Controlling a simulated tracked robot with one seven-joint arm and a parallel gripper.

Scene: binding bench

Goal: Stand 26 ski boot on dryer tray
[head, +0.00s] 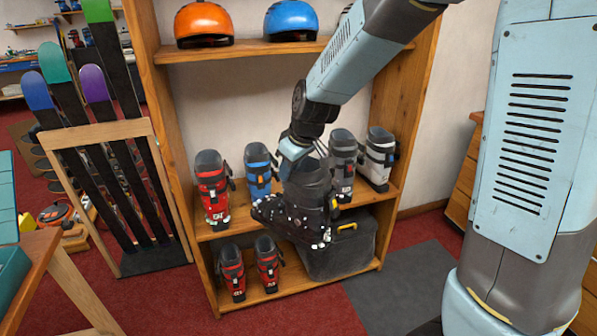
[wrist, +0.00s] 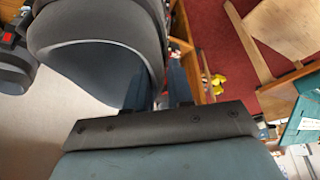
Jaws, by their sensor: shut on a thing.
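My gripper (head: 298,155) is shut on the upper cuff of a black ski boot (head: 298,205). It holds the boot upright in front of the shelf unit, toe to the left. In the wrist view the boot's dark, hollow cuff (wrist: 95,22) fills the upper left, beside the gripper's fingers (wrist: 160,88). I cannot read a size on the held boot. I cannot make out a dryer tray in either view.
The wooden shelf (head: 213,228) holds a red boot (head: 212,188), a blue boot (head: 258,170), a grey boot (head: 342,165) and a white boot (head: 380,158). Red boots and a dark case (head: 350,250) sit below. A ski rack (head: 150,130) and wooden table (head: 45,250) stand left.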

